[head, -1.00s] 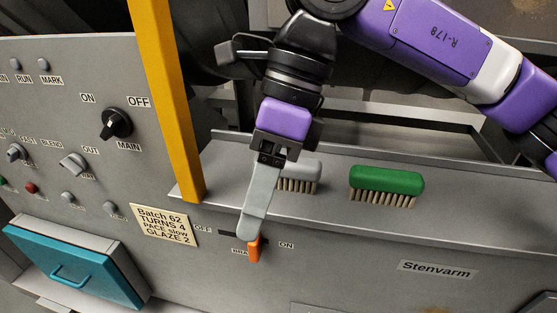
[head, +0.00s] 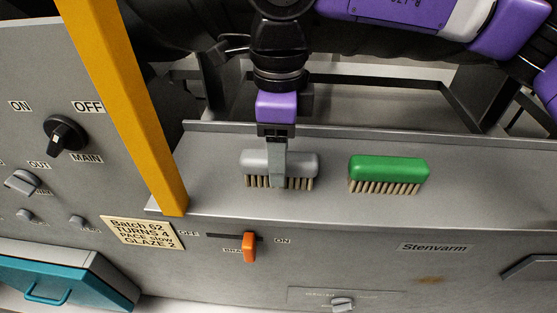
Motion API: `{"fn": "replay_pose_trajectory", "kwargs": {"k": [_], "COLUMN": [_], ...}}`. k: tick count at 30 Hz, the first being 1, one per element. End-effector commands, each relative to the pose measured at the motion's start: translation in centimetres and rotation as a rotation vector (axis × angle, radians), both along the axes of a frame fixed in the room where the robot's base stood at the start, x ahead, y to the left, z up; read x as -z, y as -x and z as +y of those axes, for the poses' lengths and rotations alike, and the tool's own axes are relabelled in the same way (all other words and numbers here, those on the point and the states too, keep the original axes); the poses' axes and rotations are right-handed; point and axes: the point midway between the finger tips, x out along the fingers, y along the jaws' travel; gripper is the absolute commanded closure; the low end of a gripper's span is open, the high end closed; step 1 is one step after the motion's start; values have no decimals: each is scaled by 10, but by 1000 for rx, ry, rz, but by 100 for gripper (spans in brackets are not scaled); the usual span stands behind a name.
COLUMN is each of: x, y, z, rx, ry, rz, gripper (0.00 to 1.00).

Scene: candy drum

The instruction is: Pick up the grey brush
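The grey brush (head: 252,162) sits on the metal ledge with its tan bristles facing down and towards me. My gripper (head: 279,180) points down at the middle of the brush. One grey finger shows in front of the brush and covers part of its body and bristles. The other finger is hidden, so I cannot tell whether the fingers are apart or closed on the brush.
A green brush (head: 388,170) lies on the same ledge (head: 330,208) to the right, with a gap between. A yellow post (head: 125,105) stands to the left. An orange lever (head: 249,247) sticks out from the panel below the ledge.

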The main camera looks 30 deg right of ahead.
Motion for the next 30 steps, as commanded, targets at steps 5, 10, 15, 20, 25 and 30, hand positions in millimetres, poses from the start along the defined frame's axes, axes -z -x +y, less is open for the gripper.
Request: {"fn": "replay_pose_trajectory", "kwargs": {"k": [5,10,15,20,25,30], "x": [11,12,12,11,11,10], "y": [0,0,0,0,0,0], "z": [1,0,0,0,1,0], "rx": [-1,0,0,0,0,0], "ry": [-1,-1,-1,-1,-1,-1], "rz": [0,-1,-1,-1,-1,-1], "gripper": [38,38,68,99,100,100]}}
